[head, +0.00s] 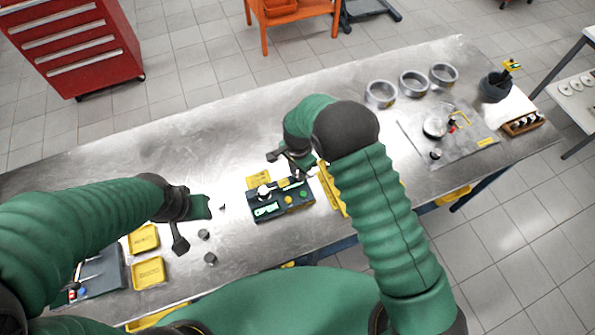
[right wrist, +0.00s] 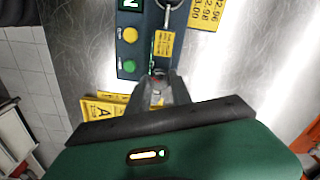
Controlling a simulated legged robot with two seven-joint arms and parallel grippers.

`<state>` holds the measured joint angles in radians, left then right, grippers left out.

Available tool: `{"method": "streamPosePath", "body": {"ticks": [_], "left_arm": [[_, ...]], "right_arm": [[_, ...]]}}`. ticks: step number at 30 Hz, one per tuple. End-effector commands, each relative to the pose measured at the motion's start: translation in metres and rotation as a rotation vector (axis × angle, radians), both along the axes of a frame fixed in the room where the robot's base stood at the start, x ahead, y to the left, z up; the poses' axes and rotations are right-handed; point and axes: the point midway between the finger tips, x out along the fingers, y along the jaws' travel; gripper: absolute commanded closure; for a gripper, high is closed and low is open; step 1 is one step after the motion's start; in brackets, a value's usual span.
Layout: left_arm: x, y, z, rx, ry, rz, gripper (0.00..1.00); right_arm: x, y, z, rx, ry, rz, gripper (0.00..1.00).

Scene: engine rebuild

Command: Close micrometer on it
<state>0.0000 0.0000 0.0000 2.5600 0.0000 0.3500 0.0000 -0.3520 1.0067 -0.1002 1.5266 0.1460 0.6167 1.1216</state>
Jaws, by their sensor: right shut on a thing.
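A dark instrument box (head: 268,212) with a lit green display, yellow and green buttons and a yellow label lies mid-bench. It also shows at the top of the right wrist view (right wrist: 128,50). A small metal ring on a stem (right wrist: 167,15) is at its upper edge there. I cannot tell which part is the micrometer. My right gripper (head: 284,156) is above the box's far side; in the right wrist view its fingers (right wrist: 158,85) are shut on a small part, largely hidden between them. My left gripper (head: 190,222) is over the bench left of the box, its jaws unclear.
Two yellow trays (head: 148,272) and small grey cylinders (head: 210,258) are at the left. A yellow rack (head: 331,190) stands right of the box. Three metal rings (head: 413,83), a grey mat (head: 470,150) with parts and a dark cup (head: 494,88) are farther right. The far-left bench is clear.

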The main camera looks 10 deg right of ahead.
Motion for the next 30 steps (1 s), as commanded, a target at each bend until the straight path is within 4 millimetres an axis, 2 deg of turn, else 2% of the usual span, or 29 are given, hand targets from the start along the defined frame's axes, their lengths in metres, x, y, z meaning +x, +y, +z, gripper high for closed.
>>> {"method": "streamPosePath", "body": {"ticks": [12,30], "left_arm": [[0.0,0.0,-0.021,0.0,0.0,0.0,0.64],[0.0,0.0,-0.04,0.0,0.0,0.0,0.64]], "right_arm": [[0.004,0.001,0.001,0.003,-0.009,0.351,1.0],[0.005,0.001,0.002,0.001,-0.012,0.921,1.0]]}}
